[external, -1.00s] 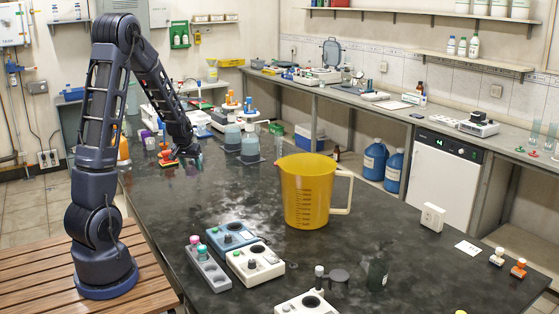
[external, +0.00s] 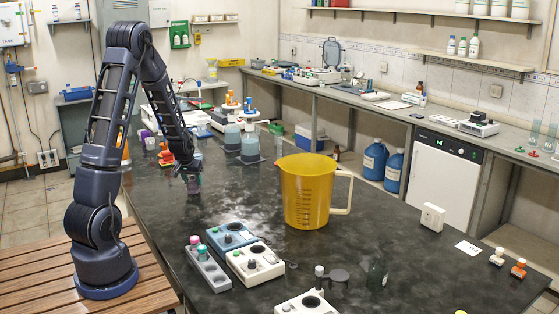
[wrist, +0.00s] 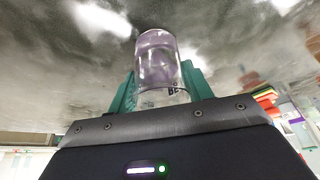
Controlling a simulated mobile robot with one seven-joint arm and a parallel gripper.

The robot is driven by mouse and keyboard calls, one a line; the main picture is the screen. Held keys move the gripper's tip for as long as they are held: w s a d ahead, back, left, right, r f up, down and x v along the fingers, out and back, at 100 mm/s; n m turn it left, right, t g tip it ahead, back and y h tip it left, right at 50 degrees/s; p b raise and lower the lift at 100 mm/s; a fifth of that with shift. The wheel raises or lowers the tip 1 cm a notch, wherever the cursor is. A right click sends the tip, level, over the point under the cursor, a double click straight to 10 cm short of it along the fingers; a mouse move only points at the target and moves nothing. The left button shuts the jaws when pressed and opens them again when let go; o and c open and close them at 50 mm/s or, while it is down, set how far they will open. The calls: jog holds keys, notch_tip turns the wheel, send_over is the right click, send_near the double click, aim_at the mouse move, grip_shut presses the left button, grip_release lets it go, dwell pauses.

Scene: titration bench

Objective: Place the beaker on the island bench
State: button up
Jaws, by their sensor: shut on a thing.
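The beaker (wrist: 157,55) is a small clear glass vessel with dark print on its side. In the wrist view it sits between the two green fingers of my gripper (wrist: 159,84), which is shut on it. In the external view my gripper (external: 190,174) points down over the left part of the dark island bench (external: 230,198). The beaker (external: 194,187) shows small below the fingers, at or just above the bench top. I cannot tell if it touches the surface.
A yellow jug (external: 306,190) stands on the bench to the right. Bottles with grey-blue bases (external: 232,138) and an orange item (external: 166,156) are behind my gripper. Instruments (external: 255,262) and a tube rack (external: 207,268) lie nearer the camera. The bench around the beaker is clear.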

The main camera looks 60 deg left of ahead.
jog(key=shift+f, duration=0.1)
jog(key=o, duration=1.1)
jog(key=shift+c, duration=0.2)
jog(key=v, duration=1.2)
